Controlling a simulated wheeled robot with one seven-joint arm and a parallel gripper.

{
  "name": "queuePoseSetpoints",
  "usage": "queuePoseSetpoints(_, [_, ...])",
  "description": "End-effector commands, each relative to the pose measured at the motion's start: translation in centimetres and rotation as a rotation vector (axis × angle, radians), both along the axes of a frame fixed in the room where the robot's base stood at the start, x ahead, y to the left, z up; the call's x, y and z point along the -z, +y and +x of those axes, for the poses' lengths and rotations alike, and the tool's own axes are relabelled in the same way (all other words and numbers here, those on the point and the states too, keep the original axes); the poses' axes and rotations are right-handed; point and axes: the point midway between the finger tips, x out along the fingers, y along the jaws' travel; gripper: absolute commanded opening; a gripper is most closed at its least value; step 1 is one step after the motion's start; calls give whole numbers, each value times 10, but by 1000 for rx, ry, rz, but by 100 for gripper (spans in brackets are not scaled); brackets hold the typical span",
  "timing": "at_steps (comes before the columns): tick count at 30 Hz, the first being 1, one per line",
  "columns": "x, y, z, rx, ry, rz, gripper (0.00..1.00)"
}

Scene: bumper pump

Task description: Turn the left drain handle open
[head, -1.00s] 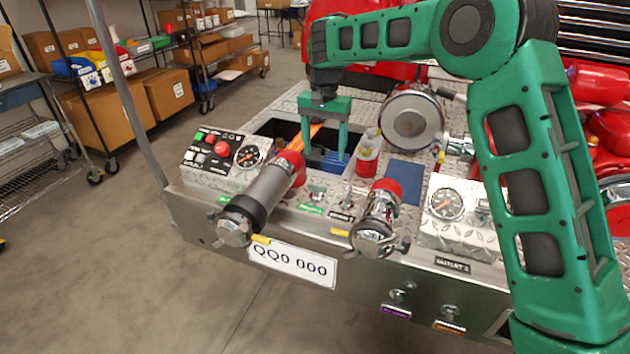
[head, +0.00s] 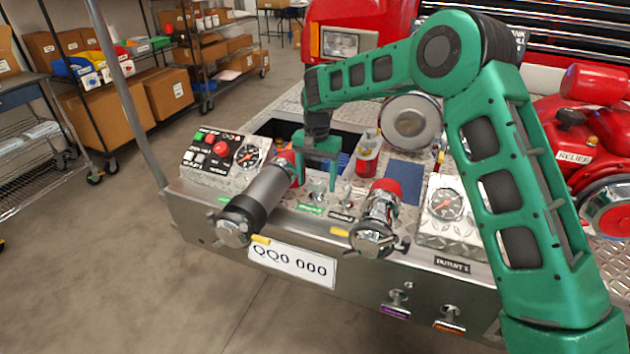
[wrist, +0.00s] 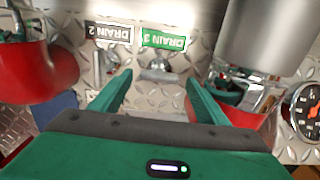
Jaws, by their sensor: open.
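My gripper (head: 318,180) points down over the panel, open and empty. In the wrist view its fingertips (wrist: 158,82) are spread to either side of the small silver drain handle (wrist: 158,68) by the green DRAIN 3 label (wrist: 163,41). This is the left of the two drain handles on the panel top in the head view (head: 318,194). No finger visibly touches it; the exact height gap is hard to tell. The other handle (wrist: 102,63), by the black DRAIN 2 label (wrist: 109,32), stands left in the wrist view and right in the head view (head: 346,198).
A grey-and-red capped pipe (head: 262,195) lies close left of my gripper; a chrome capped outlet (head: 378,218) stands to the right. Gauge boxes (head: 447,215) flank the panel.

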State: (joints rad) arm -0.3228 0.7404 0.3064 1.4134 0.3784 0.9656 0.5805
Motion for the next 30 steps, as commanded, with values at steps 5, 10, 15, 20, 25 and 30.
queuePoseSetpoints(5, [2,0,0,0,0,0,69])
queuePoseSetpoints(10, [2,0,0,0,0,-1,54])
queuePoseSetpoints(15, [1,0,0,0,0,0,28])
queuePoseSetpoints(20, [1,5,0,-9,-2,2,28])
queuePoseSetpoints(25, [1,4,0,-50,-3,2,28])
queuePoseSetpoints(30, [0,3,0,-143,-3,3,28])
